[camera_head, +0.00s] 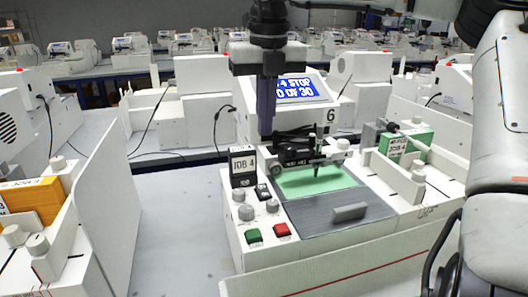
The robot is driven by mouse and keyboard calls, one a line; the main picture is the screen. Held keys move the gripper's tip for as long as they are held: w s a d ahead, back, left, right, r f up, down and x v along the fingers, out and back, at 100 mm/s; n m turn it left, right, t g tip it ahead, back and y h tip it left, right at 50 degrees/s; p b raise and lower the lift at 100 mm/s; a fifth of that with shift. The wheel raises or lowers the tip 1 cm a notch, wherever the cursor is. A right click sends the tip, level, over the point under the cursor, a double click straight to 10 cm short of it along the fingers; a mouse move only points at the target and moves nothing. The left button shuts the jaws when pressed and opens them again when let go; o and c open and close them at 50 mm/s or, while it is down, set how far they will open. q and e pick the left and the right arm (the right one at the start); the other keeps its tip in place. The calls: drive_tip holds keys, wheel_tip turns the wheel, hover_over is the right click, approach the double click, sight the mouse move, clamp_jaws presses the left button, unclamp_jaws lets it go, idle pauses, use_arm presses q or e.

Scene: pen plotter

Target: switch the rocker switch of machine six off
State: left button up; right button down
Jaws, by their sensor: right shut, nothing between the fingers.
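Machine six is the white pen plotter (300,282) with a "6" label beside its screen (296,90), which reads in part "STOP" and "OF 30". A small black-and-white switch (262,191), which looks like the rocker switch, sits on its left panel by the "JOB 4" sign (243,164). Which side of it is pressed is too small to tell. My right gripper (266,132) points down, shut and empty, above and behind the switch and apart from it. It hides part of the machine's back. My left gripper is not in view.
Grey knobs (272,205), a green button (253,236) and a red button (281,229) sit near the switch. The pen carriage (294,156) stands over green paper (316,181). A white partition (103,205) and another machine with an orange box (36,201) stand at left.

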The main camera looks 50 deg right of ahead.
sight(262, 187)
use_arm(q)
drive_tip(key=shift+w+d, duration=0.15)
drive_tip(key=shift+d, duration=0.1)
use_arm(e)
drive_tip(key=shift+f, duration=0.1)
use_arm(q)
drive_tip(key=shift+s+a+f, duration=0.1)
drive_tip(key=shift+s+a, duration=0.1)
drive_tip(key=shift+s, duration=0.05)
use_arm(e)
drive_tip(key=f, duration=0.4)
drive_tip(key=w+f, duration=0.1)
drive_tip(key=f, duration=0.4)
drive_tip(key=d+f, duration=0.1)
drive_tip(key=f, duration=0.3)
drive_tip(key=shift+w+f, duration=0.35)
